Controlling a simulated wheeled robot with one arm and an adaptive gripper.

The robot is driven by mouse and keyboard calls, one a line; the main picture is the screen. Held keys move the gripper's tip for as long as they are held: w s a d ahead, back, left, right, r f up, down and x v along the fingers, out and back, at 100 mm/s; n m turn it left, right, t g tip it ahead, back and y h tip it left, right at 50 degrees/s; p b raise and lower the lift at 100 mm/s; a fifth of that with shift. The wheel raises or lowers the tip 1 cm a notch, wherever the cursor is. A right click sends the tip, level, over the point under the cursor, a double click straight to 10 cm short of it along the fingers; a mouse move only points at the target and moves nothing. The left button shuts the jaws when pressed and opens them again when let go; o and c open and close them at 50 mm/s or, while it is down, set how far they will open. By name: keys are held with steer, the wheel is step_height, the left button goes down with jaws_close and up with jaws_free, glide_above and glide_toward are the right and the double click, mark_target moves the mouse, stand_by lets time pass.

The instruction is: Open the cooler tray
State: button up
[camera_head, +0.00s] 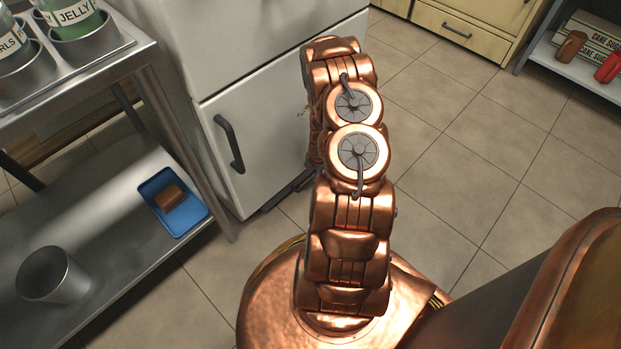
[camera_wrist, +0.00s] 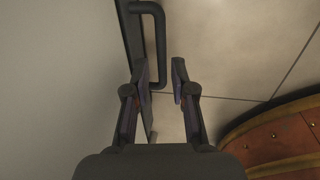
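The cooler is the white cabinet (camera_head: 270,120), and a dark handle (camera_head: 229,143) is on the left of its lower door. In the wrist view, a dark bar-shaped handle (camera_wrist: 159,35) stands out from a dark strip (camera_wrist: 132,30) along a pale surface. I cannot tell whether this handle belongs to the tray. My gripper (camera_wrist: 160,68) is open, its two fingers apart, with the lower end of the bar showing between the fingertips. Contact cannot be told. In the head view my arm hides most of the gripper and part of the cooler's right side.
A metal shelf unit (camera_head: 150,50) stands left of the cooler, with a blue tray (camera_head: 184,222) and a metal cup (camera_head: 55,276) on its lower shelf. Jars sit above. Yellow drawers (camera_head: 470,22) are at the back. Tiled floor (camera_head: 450,130) is clear right of my arm.

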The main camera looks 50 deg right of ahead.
mark_target(311, 180)
steer(key=f, duration=0.1)
steer(key=f+b, duration=0.1)
steer(key=f, duration=0.1)
steer(key=w+f, duration=0.1)
steer(key=f, duration=0.1)
jaws_close()
stand_by(0.5)
